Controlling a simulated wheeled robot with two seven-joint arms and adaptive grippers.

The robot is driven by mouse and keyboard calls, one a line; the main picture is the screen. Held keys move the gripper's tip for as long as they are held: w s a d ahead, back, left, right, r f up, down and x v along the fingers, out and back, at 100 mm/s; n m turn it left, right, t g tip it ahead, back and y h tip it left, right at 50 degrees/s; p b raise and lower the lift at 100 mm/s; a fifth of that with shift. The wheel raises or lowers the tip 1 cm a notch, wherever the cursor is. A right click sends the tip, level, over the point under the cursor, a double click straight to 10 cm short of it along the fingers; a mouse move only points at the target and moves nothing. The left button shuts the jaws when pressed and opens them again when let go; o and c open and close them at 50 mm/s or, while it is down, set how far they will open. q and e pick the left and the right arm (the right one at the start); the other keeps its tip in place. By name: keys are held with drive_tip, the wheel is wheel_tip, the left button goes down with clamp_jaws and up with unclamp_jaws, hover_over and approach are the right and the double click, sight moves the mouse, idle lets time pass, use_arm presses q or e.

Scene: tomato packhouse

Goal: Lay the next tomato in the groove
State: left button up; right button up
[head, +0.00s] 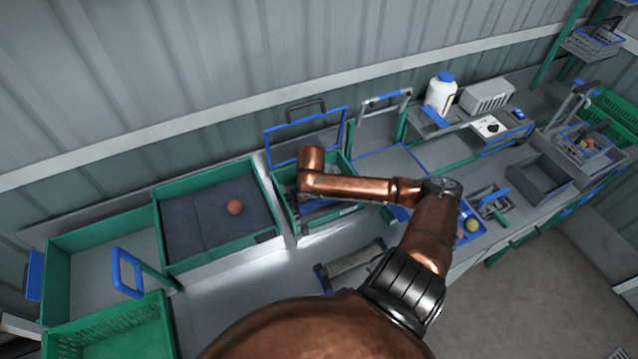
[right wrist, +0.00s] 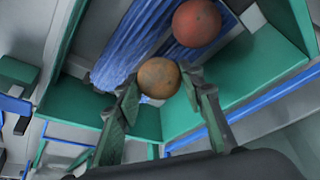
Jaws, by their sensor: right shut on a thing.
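My right arm reaches over a green-walled bin (head: 285,217) in the head view; its gripper is hidden there behind the arm. In the right wrist view my right gripper (right wrist: 162,92) is shut on an orange-brown tomato (right wrist: 159,78). A red tomato (right wrist: 196,22) is beyond the held one, by a blue ribbed surface (right wrist: 130,45) between green walls. I cannot tell whether the held tomato touches that surface. Another red tomato (head: 235,207) lies on the dark lining of a green crate (head: 207,262) left of the bin. My left gripper is out of view.
A grey trough-like piece with dark ends (head: 355,260) lies on the bench in front of the bin. An empty-looking green crate (head: 100,235) is at far left. A blue-capped white bottle (head: 440,93) and a grey tray (head: 540,178) stand to the right.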

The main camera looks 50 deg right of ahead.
drive_tip(key=shift+f, duration=0.7)
idle(0.7)
drive_tip(key=o, duration=0.9)
drive_tip(key=shift+c, duration=0.6)
drive_tip(key=shift+c, duration=1.1)
wheel_tip(320, 180, up, 7)
drive_tip(key=p, duration=0.9)
drive_tip(key=shift+r+p, duration=0.1)
drive_tip(key=shift+p, duration=0.2)
